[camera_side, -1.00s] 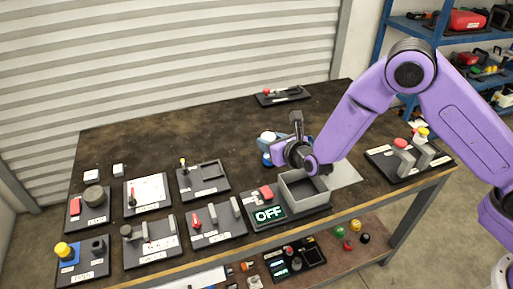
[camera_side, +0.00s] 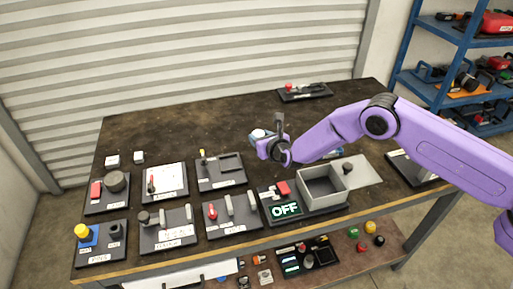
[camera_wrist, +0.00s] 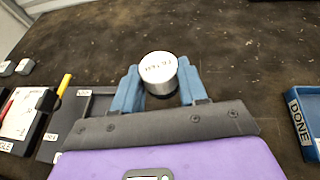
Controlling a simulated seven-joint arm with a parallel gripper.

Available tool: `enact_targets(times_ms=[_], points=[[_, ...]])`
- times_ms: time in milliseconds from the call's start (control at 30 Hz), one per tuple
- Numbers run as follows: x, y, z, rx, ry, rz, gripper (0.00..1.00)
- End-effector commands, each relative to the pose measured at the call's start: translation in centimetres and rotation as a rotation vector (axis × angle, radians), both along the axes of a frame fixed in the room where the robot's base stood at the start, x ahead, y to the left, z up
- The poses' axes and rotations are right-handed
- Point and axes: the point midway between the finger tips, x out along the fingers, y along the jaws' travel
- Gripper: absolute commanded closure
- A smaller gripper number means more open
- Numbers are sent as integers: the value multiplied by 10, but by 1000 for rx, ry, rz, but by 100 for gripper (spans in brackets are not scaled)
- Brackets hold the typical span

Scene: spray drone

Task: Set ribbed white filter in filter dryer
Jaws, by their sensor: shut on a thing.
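The white filter (camera_wrist: 158,72) is a short round cylinder with lettering on its top, held between the blue fingers of my gripper (camera_wrist: 157,92) in the wrist view. In the side view my gripper (camera_side: 258,138) is shut on it, above the table behind the row of stations. Little of the filter shows there, and its ribs cannot be made out. A station with an open grey box (camera_side: 322,190), a red button (camera_side: 284,188) and a display reading OFF (camera_side: 286,209) stands at the front right. Its label is unreadable, so I cannot tell if it is the dryer.
A blue tray marked DONE (camera_wrist: 301,122) is at the right in the wrist view. A station with a yellow lever (camera_side: 203,156) and shallow recess lies left of my gripper. Several other black stations line the table front. The table's back middle is clear.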

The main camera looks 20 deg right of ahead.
Motion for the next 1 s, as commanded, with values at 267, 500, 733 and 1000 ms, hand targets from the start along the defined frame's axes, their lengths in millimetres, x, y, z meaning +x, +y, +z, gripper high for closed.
enact_targets(times_ms=[267, 500, 733, 1000], points=[[13, 7, -18, 0, 1, 0, 97], [19, 10, -28, 0, 0, 1, 97], [19, 10, -54, -1, 1, 1, 97], [19, 9, -56, 0, 0, 1, 97]])
